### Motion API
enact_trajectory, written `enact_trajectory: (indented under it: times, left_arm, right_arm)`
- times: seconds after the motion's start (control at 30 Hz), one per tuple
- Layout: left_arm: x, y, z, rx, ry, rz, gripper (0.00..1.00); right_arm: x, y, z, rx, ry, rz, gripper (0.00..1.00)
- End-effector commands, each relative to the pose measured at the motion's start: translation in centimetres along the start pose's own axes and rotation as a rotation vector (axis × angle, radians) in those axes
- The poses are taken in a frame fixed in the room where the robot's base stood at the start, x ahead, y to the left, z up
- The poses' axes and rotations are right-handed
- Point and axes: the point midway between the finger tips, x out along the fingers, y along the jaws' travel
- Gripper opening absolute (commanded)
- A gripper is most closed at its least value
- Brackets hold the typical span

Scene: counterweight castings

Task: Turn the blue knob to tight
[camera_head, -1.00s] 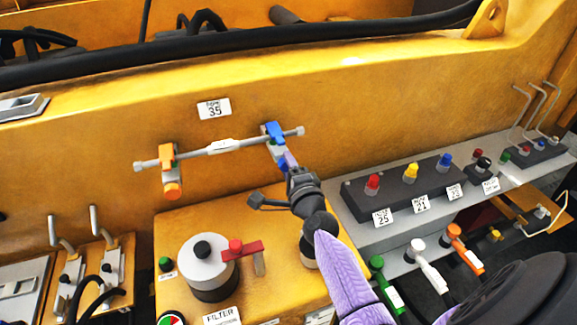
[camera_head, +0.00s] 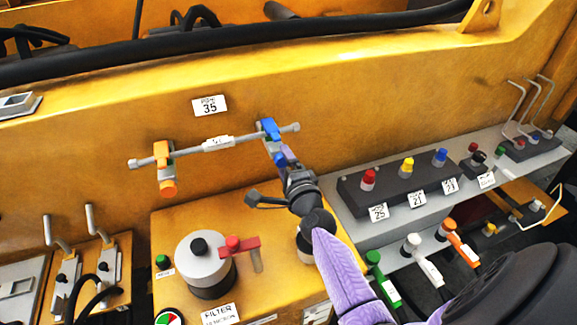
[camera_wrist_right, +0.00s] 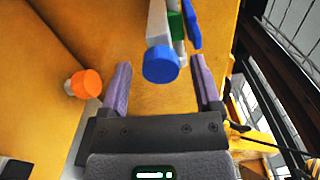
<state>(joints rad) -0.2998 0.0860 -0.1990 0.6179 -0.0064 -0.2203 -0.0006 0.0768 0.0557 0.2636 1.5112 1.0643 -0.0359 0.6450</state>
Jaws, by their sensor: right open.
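The blue knob (camera_wrist_right: 161,65) is a short round cap at the lower end of a valve with a blue lever (camera_head: 270,128). The valve hangs from the right part of a grey pipe on the yellow wall. In the right wrist view the knob shows between the two spread purple fingers of my right gripper (camera_wrist_right: 160,72), with a gap on each side. In the head view the right gripper (camera_head: 287,157) is just below the valve and partly hides the knob. My left gripper is out of view.
A twin valve with an orange lever (camera_head: 161,153) and orange knob (camera_head: 168,188) hangs to the left. Below stands a filter housing (camera_head: 203,260) with a red handle (camera_head: 240,246). A dark box with coloured buttons (camera_head: 400,188) is to the right.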

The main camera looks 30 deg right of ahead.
Motion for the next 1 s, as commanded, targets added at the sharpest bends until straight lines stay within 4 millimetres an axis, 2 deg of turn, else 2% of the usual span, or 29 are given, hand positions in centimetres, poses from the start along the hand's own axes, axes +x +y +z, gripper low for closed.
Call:
enact_trajectory:
  times: [0.3, 0.4, 0.53, 0.9, 0.97, 1.0]
  left_arm:
    - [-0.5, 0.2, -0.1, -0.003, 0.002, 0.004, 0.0]
    - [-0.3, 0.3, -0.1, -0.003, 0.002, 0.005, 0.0]
    - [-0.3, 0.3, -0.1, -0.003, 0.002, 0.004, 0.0]
    - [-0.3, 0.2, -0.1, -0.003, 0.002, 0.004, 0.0]
    - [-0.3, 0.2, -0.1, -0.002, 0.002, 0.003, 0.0]
    - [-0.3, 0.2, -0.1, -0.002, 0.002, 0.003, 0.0]
  right_arm:
    - [-7.0, 0.1, 0.0, 0.0, 0.001, 0.003, 0.81]
    - [-8.6, 0.1, 0.0, -0.001, 0.001, 0.002, 0.81]
    - [-9.5, 0.0, 0.0, 0.001, 0.001, 0.0, 0.81]
    - [-9.5, 0.0, 0.0, 0.0, 0.0, 0.0, 0.81]
    - [-9.6, 0.0, 0.6, -0.03, -0.028, 0.012, 0.81]
    - [-9.8, 0.2, 1.8, -0.092, -0.086, 0.035, 0.81]
